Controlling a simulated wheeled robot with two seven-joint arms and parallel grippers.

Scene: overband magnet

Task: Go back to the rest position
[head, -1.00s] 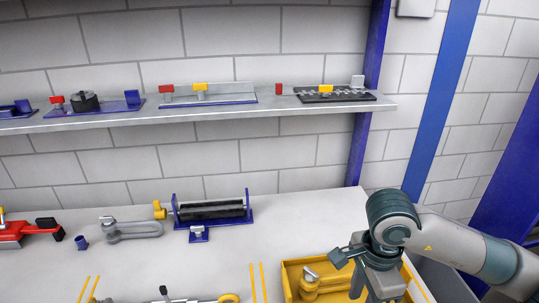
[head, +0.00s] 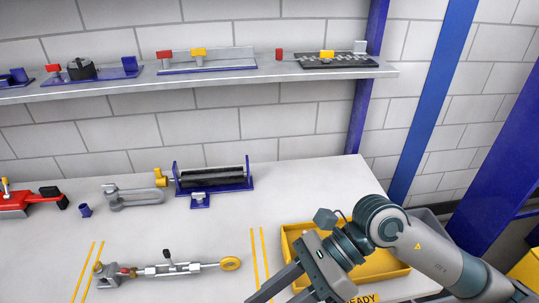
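My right arm comes in from the right, over the yellow tray (head: 397,268). My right gripper (head: 272,290) points down and left at the bottom edge, in front of the tray's left part. Its two dark fingers stand apart with nothing visible between them; their tips reach the picture's bottom edge. The arm and gripper hide much of the tray and what lies in it. My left gripper is not in view.
On the bench lie a turnbuckle assembly (head: 165,268) between yellow lines, a grey shackle (head: 133,197), a black roller in a blue frame (head: 212,179) and a red clamp (head: 30,202). A shelf (head: 215,79) with several fixtures runs above. The bench's back right is clear.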

